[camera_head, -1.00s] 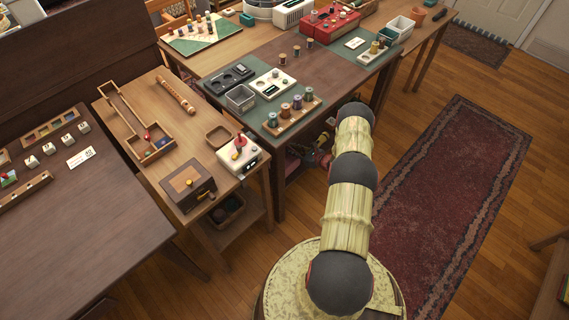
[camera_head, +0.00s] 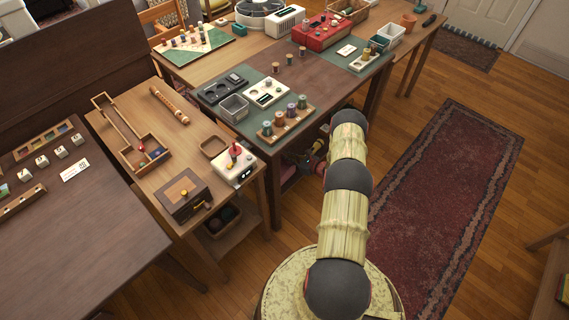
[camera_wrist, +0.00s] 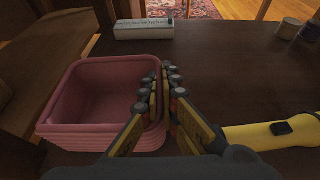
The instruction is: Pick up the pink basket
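The pink basket (camera_wrist: 80,100) is an open, square-topped tub in the left half of the wrist view, resting on a dark surface. My gripper (camera_wrist: 164,85) is at its right side. One finger is over the inside of the right wall and the other is outside it, with only a narrow gap between them. The fingers look closed on that wall and hide part of the rim. In the head view, my gripper (camera_head: 312,162) reaches below the dark table's edge, and only a little of the basket shows there.
In the wrist view, a yellow flashlight (camera_wrist: 265,134) lies close to my right finger, and a white box (camera_wrist: 144,29) lies behind the basket. A wooden post stands behind. In the head view, the dark table (camera_head: 330,80) with spools and trays is above my gripper. The red rug (camera_head: 440,190) is clear.

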